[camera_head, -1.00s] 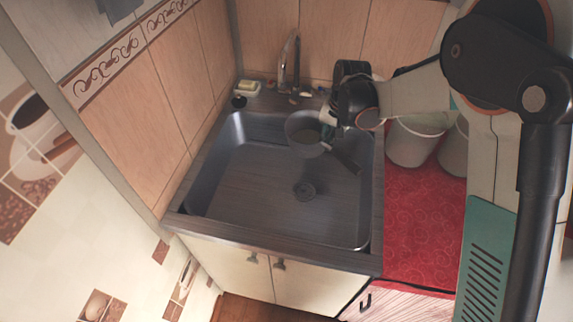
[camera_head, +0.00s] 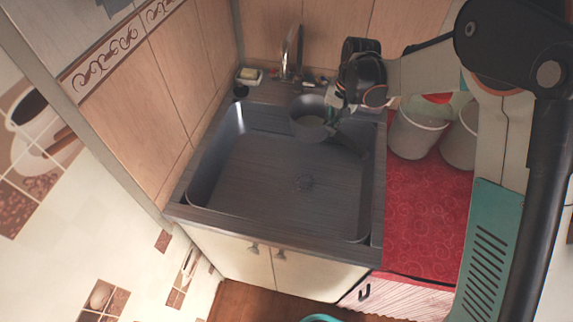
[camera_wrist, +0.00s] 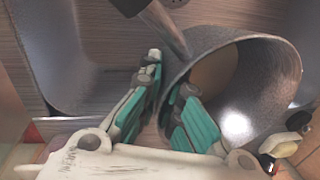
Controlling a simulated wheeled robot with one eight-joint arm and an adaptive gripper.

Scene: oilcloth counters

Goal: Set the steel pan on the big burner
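The steel pan (camera_head: 309,127) hangs in my gripper (camera_head: 332,112) over the back right part of the sink in the head view. Its dark handle (camera_head: 352,146) points down and right. In the wrist view the pan (camera_wrist: 265,75) is tilted, its round opening facing the camera. My gripper (camera_wrist: 165,112) has its two teal-padded fingers on either side of the pan's wall near the handle, shut on it. The pan's contact with the sink is not visible. No burner shows in either view.
The dark sink (camera_head: 250,210) has a raised rim and a faucet (camera_head: 291,55) at its back. A sponge (camera_head: 250,75) lies at the back left corner. A red-covered counter (camera_head: 425,215) stands right of the sink, bare in front, with buckets (camera_head: 415,135) behind.

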